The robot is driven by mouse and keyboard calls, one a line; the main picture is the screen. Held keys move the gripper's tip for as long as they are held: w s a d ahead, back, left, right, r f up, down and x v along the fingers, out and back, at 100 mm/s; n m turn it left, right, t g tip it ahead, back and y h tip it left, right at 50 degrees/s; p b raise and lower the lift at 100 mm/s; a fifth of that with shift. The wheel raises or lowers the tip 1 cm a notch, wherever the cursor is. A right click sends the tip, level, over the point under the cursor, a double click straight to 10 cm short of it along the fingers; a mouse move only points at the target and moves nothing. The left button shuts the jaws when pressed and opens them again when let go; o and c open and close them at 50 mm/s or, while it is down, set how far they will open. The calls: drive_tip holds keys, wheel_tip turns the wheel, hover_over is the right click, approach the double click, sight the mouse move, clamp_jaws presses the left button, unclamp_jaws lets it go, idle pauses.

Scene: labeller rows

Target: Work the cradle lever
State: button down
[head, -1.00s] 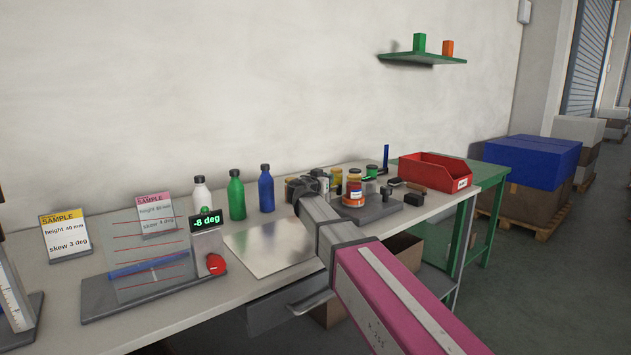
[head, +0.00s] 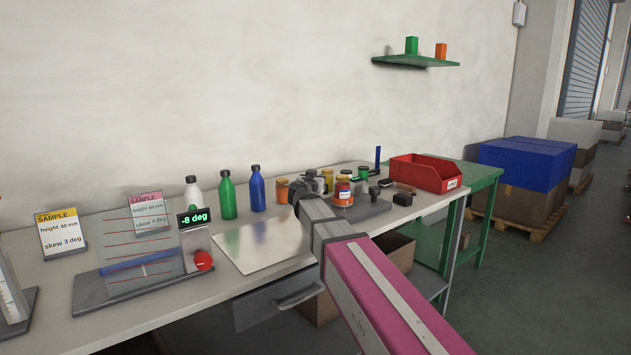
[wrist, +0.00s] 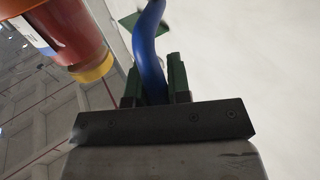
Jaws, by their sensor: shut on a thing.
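My gripper (wrist: 154,80) has its green fingers shut around a blue lever (wrist: 148,35), which runs up between them in the wrist view. A red jar with a yellow lid (wrist: 92,68) is to the left of the fingers there, apart from them. In the head view, my gripper's wrist (head: 306,187) is just left of a labelled red jar (head: 343,190), which stands in an orange ring on a grey base (head: 368,211). The fingers and the held lever are hidden in the head view. A blue upright post (head: 378,158) rises behind the base.
Several jars and small dark parts crowd the base. A red bin (head: 424,174) stands to its right. A metal plate (head: 262,243) and bottles (head: 257,188) are to the left, beyond them a display (head: 194,218) reading -8 deg. A drawer handle (head: 300,293) juts out below the bench.

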drive_tip(key=c, duration=1.1)
unclamp_jaws()
drive_tip(key=v, duration=1.1)
